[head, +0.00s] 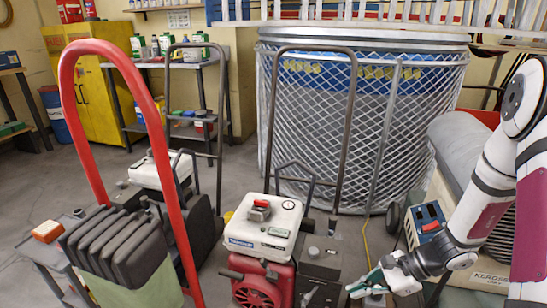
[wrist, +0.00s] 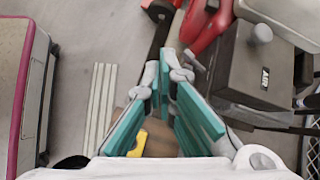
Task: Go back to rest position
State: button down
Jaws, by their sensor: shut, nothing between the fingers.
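My gripper (head: 366,284) is at the lower right in the head view, at the end of my white and maroon arm. In the wrist view its two teal fingers (wrist: 170,75) are close together at the tips with nothing held between them. The red and white engine machine (head: 262,235) stands to the left of my gripper in the head view.
A red hoop handle (head: 150,110) rises at the left. A large mesh-caged drum (head: 350,120) stands behind. A blue and red box (head: 426,222) sits near my arm. Pale slats (wrist: 97,105) lie on the floor. A yellow cabinet (head: 88,100) stands at the back left; floor before it is open.

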jog(key=s+a+r+n+g+h, duration=0.1)
jog(key=s+a+r+n, duration=0.15)
jog(key=r, duration=0.45)
jog(key=s+a+r+n+g, duration=0.1)
jog(key=s+a+r+n, duration=0.1)
jog(key=s+r+n, duration=0.3)
jog(key=s+a+r+n+g+h, duration=0.1)
jog(key=s+a+r+n, duration=0.15)
jog(key=r, duration=0.55)
jog(key=s+d+r+n+t+h, duration=0.1)
jog(key=s+d+r+n+h, duration=0.2)
jog(key=s, duration=0.6)
jog(key=s+d+r+n+t+h, duration=0.1)
jog(key=s+r+n+h, duration=0.35)
jog(key=s, duration=0.45)
notch_tip(320, 180, up, 32)
jog(key=t+p, duration=0.3)
jog(key=p, duration=2.6)
jog(key=shift+d+f+t+y, duration=0.15)
jog(key=shift+f+t+y, duration=0.05)
jog(key=shift+t+y, duration=0.15)
